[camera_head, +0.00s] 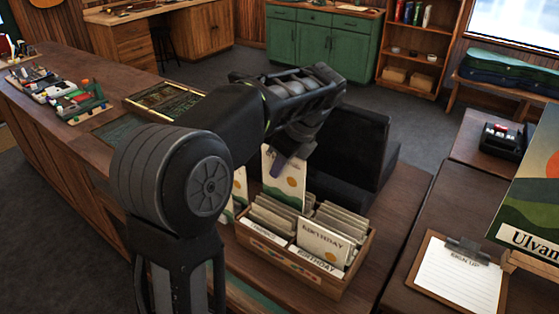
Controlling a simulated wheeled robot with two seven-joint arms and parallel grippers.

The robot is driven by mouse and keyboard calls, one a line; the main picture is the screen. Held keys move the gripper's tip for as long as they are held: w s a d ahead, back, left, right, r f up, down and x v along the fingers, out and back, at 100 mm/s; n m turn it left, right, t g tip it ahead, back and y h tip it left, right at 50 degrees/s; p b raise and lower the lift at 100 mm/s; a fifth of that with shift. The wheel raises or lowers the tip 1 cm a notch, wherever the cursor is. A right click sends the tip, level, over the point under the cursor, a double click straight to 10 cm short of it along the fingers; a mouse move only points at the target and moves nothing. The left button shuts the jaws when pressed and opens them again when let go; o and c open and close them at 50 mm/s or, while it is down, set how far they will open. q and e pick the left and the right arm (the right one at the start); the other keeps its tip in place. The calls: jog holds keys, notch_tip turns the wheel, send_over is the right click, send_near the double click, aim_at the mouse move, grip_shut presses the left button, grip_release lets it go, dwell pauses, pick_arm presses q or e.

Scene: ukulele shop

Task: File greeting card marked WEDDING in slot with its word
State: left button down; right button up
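My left gripper (284,163) points down at the top of an upright card (284,190) with an orange sun and green at its foot. A finger lies across the card's face, and the gripper looks shut on it. No word can be read on this card. The card is above the back of a wooden card box (296,279), whose slots hold several cards. A front card reads BIRTHDAY (322,244), above a BIRTHDAY label (318,260). The left front label (262,232) is too small to read surely. No WEDDING label is readable. My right gripper is out of view.
Another sun-pictured card (239,188) shows partly behind my arm. A SIGN UP clipboard (458,278) and a landscape picture (535,190) are at right. A black chair-like form (350,150) stands behind the box. Bottles and tools (70,95) are on the left counter.

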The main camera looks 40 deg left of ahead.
pick_arm(q)
jog(key=shift+f+b, duration=2.05)
jog(key=shift+f, duration=1.85)
jog(key=c, duration=1.6)
grip_release()
jog(key=shift+o, duration=0.2)
jog(key=shift+d+r, duration=0.1)
jog(key=shift+r, duration=0.15)
jog(key=p+v, duration=0.3)
jog(key=v, duration=0.4)
jog(key=shift+r, duration=0.15)
